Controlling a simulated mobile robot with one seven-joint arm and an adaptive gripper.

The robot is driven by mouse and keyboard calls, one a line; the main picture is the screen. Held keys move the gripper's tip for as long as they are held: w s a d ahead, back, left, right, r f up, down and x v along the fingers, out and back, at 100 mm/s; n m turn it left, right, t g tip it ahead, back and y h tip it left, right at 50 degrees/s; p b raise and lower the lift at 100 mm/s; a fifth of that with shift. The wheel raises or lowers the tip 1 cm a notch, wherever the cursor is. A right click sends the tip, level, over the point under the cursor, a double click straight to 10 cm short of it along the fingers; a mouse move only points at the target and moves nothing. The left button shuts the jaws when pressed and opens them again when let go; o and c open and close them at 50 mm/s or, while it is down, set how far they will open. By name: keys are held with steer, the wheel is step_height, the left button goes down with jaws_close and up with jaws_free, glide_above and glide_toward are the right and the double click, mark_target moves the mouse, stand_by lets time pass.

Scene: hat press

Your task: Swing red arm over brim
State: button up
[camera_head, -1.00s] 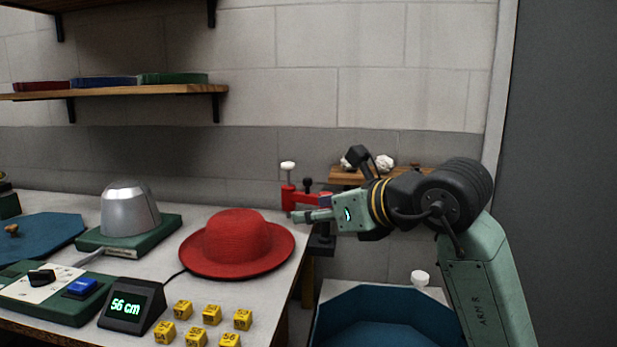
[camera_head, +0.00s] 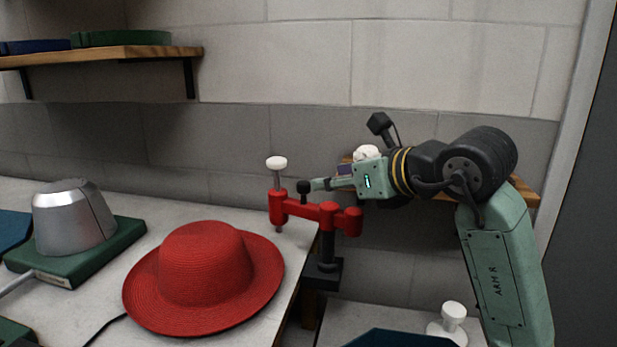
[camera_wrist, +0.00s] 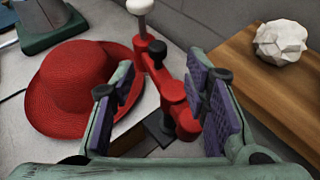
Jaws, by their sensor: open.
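The red arm (camera_head: 318,210) is a jointed clamp on a black post at the table's right edge, with a white-topped screw (camera_head: 277,163) at its left end and a black knob. The red hat (camera_head: 203,265) sits left of it on the table; the screw end stands behind and right of the brim (camera_head: 262,285), apart from it in the picture. My gripper (camera_head: 315,185) is open close behind the red arm near the black knob (camera_head: 304,187). In the wrist view the red arm (camera_wrist: 172,92) shows between my open fingers (camera_wrist: 160,95), nothing gripped.
A metal hat block (camera_head: 72,217) on a green base stands at left. A wooden shelf (camera_wrist: 240,75) with a white faceted lump (camera_wrist: 280,42) is right of my gripper. A blue bin (camera_head: 400,339) and a white knob (camera_head: 453,318) are below my arm.

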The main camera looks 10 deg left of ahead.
mark_target(306, 184)
steer(key=p+x, duration=0.2)
steer(key=x, duration=0.8)
steer(key=shift+s+a, duration=0.1)
steer(key=shift+a, duration=0.15)
jaws_close()
stand_by(0.4)
